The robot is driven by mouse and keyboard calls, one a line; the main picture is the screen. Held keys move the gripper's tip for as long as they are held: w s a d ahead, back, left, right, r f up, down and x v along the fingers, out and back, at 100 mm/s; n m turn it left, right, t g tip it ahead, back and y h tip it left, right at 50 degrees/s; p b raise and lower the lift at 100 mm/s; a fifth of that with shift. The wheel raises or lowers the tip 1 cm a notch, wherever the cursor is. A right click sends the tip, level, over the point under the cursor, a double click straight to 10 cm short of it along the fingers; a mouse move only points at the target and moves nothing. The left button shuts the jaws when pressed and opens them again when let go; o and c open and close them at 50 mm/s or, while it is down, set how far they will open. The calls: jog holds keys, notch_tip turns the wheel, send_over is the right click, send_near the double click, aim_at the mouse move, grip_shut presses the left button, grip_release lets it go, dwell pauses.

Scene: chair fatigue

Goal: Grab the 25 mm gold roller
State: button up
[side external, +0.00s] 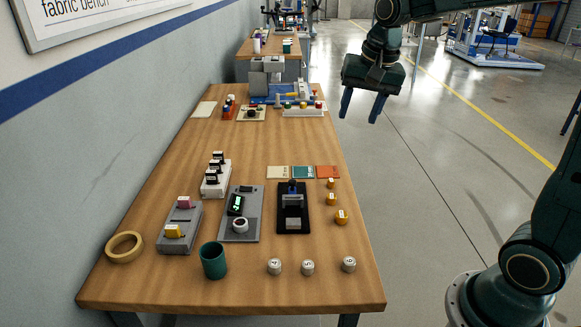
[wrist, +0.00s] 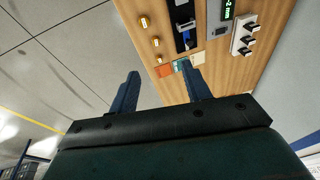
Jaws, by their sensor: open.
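Three gold rollers stand in a row along the table's right edge in the side view: the near one (side external: 341,217), the middle one (side external: 331,199) and the far one (side external: 330,183). Each has a pale label on top, too small to read, so I cannot tell which is 25 mm. In the wrist view they show at the top as one roller (wrist: 144,22), a second (wrist: 154,42) and a third (wrist: 158,58). My gripper (side external: 360,117) is open and empty, raised in the air, apart from the rollers. Its two fingers also show in the wrist view (wrist: 160,70).
Three silver rollers (side external: 308,267) stand at the near edge. A black fixture (side external: 293,222) and a grey gauge (side external: 253,190) sit left of the gold rollers. Cream, teal and orange cards (side external: 327,172) lie behind. A green cup (side external: 213,262) and tape roll (side external: 125,247) stand front left.

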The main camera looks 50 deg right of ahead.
jog(key=w+d+f+m+g, duration=0.1)
jog(key=w+d+f+m, duration=0.4)
jog(key=w+d+f, duration=0.3)
jog(key=m+g, duration=0.2)
jog(key=m, duration=0.3)
send_over(331, 180)
notch_tip(331, 180, down, 10)
jog(key=shift+y, duration=0.3)
jog(key=shift+d+f, duration=0.15)
jog(key=shift+f, duration=4.35)
jog(key=shift+f, duration=0.1)
jog(key=shift+f, duration=2.5)
grip_shut()
